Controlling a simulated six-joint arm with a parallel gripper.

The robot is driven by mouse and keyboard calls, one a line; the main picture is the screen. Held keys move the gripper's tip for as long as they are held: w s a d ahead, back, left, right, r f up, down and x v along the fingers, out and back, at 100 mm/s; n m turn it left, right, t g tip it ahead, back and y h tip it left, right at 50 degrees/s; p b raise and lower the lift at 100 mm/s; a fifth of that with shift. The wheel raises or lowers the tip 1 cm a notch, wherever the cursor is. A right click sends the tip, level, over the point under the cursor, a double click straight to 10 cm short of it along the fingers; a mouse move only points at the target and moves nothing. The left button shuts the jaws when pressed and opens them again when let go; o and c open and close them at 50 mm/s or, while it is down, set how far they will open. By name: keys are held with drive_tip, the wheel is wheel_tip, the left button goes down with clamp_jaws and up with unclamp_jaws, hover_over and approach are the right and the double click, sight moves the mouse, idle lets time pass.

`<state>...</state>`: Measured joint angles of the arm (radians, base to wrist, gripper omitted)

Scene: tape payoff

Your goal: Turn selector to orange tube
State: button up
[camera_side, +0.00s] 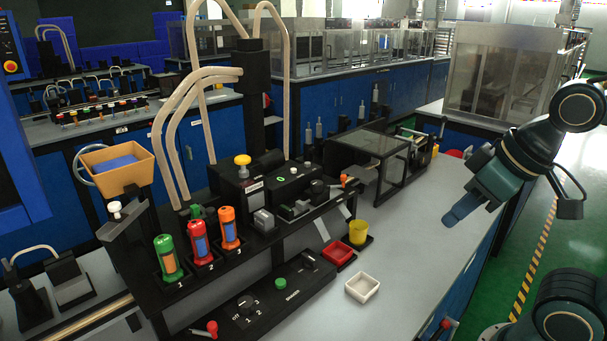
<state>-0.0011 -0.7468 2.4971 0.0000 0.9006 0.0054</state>
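The orange tube (228,230) stands upright at the right end of a row of three in a black holder, above the number 3. The red tube (201,243) stands beside it above 2, and the green tube (168,257) above 1. A dark selector knob (245,301) sits on the low black panel in front, with small white marks including 1 and 2 around it. Its exact pointing direction is too small to tell. My gripper (458,213) hangs above the right side of the bench, well apart from the knob and tubes. Its finger gap cannot be made out.
The black panel also carries a green button (281,284) and another dark knob (310,259). A red tray (338,253), a white tray (362,287) and a yellow cup (358,232) stand between the panel and my gripper. The bench's right front is clear.

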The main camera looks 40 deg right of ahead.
drive_tip(key=o, duration=0.4)
drive_tip(key=shift+w+r, duration=0.1)
drive_tip(key=shift+w, duration=0.05)
drive_tip(key=shift+c, duration=0.2)
drive_tip(key=shift+o, duration=0.5)
drive_tip(key=shift+w+a+r, duration=0.15)
drive_tip(key=shift+w, duration=0.1)
drive_tip(key=m+g, duration=0.6)
drive_tip(key=m, duration=1)
hover_over(245, 302)
wheel_tip(245, 302, down, 9)
drive_tip(key=shift+w, duration=0.15)
drive_tip(key=shift+f, duration=6.85)
